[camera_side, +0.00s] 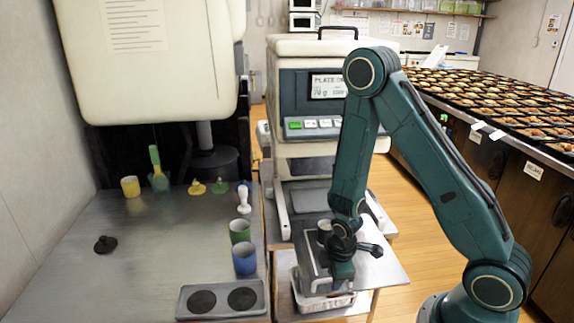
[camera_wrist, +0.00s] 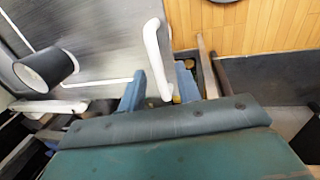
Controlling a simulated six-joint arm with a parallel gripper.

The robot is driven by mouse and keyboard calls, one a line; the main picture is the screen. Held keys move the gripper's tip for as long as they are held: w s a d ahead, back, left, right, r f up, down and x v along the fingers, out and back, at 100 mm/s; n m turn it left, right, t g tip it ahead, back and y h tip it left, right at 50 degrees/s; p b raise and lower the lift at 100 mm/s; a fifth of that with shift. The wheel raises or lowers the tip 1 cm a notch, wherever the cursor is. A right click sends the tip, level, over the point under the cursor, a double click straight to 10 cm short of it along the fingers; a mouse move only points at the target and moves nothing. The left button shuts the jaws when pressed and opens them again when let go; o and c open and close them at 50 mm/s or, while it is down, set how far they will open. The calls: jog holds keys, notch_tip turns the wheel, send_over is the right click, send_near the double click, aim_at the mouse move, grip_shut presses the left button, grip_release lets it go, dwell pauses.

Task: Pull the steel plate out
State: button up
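A flat grey steel surface (camera_side: 388,270) lies low in front of the white and grey machine. A grey metal piece with upright sides (camera_side: 307,265) stands on its left part. I cannot tell which of these is the steel plate. My gripper (camera_side: 341,268) points down beside that upright piece, low over the steel. In the wrist view a grey metal surface (camera_wrist: 105,35) fills the upper left. A white curved bar (camera_wrist: 157,55) stands close to the blue parts at my gripper (camera_wrist: 160,90).
The machine (camera_side: 310,105) has a lit display and rises behind my gripper. A shallow metal tray (camera_side: 325,300) sits below the steel. The left bench (camera_side: 150,260) holds cups, yellow pieces and a two-hole block (camera_side: 222,299). Wooden floor (camera_side: 385,180) is open at the right.

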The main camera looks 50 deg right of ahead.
jog(key=shift+r, duration=0.15)
notch_tip(320, 180, up, 13)
jog(key=s+a, duration=0.1)
jog(key=a, duration=0.1)
jog(key=shift+s, duration=0.4)
dwell(0.8)
jog(key=shift+r, duration=0.2)
jog(key=s+a+r+m+t, duration=0.2)
jog(key=s+r+m, duration=0.2)
jog(key=r, duration=0.5)
jog(key=s+a+r+m+t+y, duration=0.1)
jog(key=s+r+m, duration=0.4)
jog(key=r, duration=0.5)
jog(key=shift+s+a+r+t+y, duration=0.3)
jog(key=shift+s+a+t, duration=0.25)
jog(key=shift+s, duration=0.25)
